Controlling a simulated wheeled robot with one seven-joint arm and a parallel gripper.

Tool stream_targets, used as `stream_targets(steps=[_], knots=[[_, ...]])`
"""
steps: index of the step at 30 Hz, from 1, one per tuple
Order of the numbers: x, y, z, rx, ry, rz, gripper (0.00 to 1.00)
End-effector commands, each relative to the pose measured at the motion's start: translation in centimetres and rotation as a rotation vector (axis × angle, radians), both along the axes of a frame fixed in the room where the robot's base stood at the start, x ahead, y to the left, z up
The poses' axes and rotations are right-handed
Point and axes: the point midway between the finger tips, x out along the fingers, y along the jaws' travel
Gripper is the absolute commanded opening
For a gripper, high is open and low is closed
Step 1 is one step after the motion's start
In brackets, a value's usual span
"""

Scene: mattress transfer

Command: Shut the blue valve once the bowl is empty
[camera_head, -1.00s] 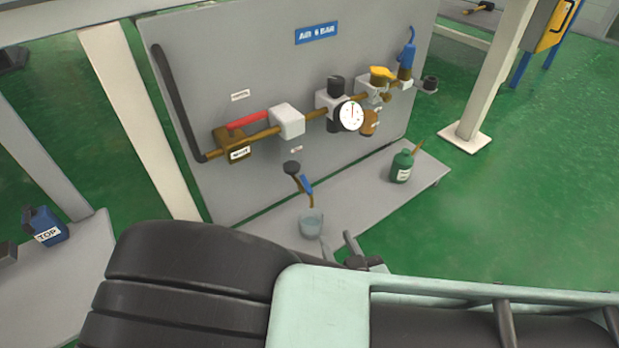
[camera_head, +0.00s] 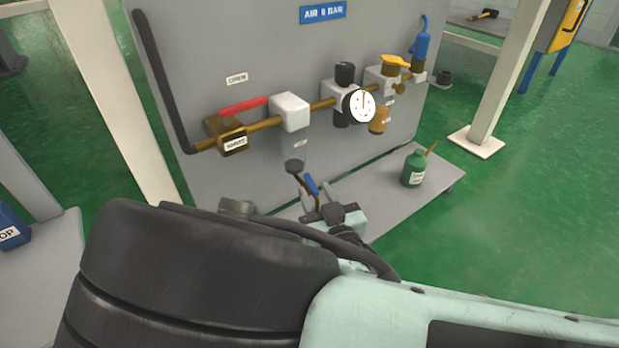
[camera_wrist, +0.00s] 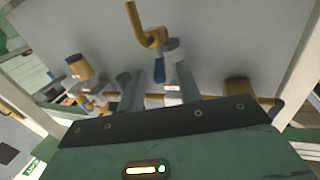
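The blue valve handle (camera_head: 311,184) sits on the bent brass drain tube below the white block (camera_head: 290,112) on the panel. It also shows in the wrist view (camera_wrist: 159,70), beside the brass elbow (camera_wrist: 148,38). A greyish cylinder with a small label, seemingly the bowl (camera_wrist: 182,72), stands close by. I cannot tell whether it holds liquid. My gripper (camera_head: 320,192) is open and empty, its fingers pointing toward the blue handle. I cannot tell if they touch it.
Along the panel's pipe are a brass valve with a red lever (camera_head: 243,105), a white gauge (camera_head: 361,106), an amber cup (camera_head: 379,120) and another blue fitting (camera_head: 422,47). A green bottle (camera_head: 414,168) stands on the shelf. A white post (camera_head: 497,90) stands at right.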

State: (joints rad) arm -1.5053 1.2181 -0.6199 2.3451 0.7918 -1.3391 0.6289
Motion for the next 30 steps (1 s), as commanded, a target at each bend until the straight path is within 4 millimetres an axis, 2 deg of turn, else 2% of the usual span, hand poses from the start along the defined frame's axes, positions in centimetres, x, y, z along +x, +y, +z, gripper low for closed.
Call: stream_targets(steps=[3, 9, 19, 20, 23, 24, 30], knots=[[1.9, 0.6, -0.3, 0.002, -0.002, 0.000, 0.35], [3.6, 1.1, -0.1, -0.001, -0.001, 0.000, 0.35], [4.0, 1.2, 0.1, -0.001, 0.000, 0.001, 0.35], [4.0, 1.2, 0.1, -0.001, 0.000, 0.001, 0.32], [4.0, 1.2, 0.1, -0.001, 0.000, 0.001, 0.04], [4.0, 1.2, 0.1, -0.001, 0.000, 0.001, 0.00], [3.9, 1.2, 0.1, -0.001, 0.000, -0.003, 0.00]])
